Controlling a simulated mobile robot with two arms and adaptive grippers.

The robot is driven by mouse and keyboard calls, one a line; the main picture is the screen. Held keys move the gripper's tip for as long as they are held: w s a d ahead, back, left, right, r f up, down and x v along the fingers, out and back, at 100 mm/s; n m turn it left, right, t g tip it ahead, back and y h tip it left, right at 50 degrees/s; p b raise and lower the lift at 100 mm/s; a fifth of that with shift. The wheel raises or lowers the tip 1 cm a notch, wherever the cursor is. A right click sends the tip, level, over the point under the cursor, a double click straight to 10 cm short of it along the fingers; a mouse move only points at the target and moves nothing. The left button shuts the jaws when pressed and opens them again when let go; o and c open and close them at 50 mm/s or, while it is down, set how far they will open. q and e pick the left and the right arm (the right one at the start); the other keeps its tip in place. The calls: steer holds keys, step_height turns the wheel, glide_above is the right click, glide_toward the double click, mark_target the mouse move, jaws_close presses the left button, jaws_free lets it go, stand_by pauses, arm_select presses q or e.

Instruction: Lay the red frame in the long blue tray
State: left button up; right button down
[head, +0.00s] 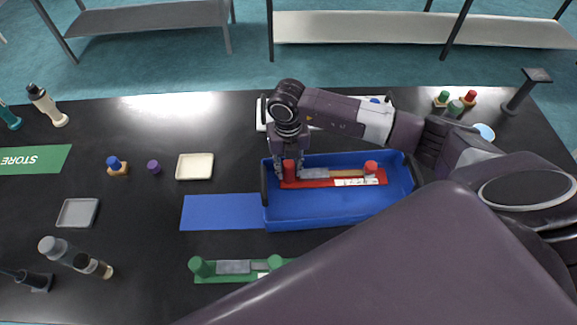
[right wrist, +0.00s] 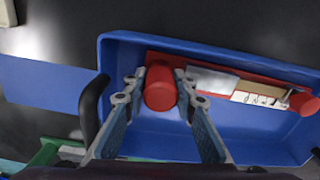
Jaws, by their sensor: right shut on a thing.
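The red frame (head: 335,182) lies inside the long blue tray (head: 340,211), along its far side. It has a red post at each end and a grey piece, a tan strip and a white label between them. My right gripper (head: 289,170) is over the left end of the tray, shut on the frame's left red post. The right wrist view shows this post (right wrist: 160,88) between the two fingers and the tray's far rim (right wrist: 220,47) beyond. Whether the frame rests fully on the tray floor is hard to tell. My left gripper is not in view.
A blue mat (head: 222,212) lies left of the tray. A green frame (head: 232,268) lies in front, partly hidden by my arm. Small dishes (head: 195,166), bottles (head: 47,105) and a green STORE mat (head: 35,159) are to the left. Small capped bottles (head: 456,107) stand at the back right.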

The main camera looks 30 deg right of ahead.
steer(key=shift+f, duration=0.2)
steer(key=c, duration=1.6)
jaws_free()
step_height(320, 180, up, 11)
steer(key=b, duration=0.3)
steer(key=shift+w+f+b, duration=0.1)
steer(key=shift+f+b, duration=0.05)
steer(key=shift+b, duration=0.15)
steer(key=shift+r, duration=0.75)
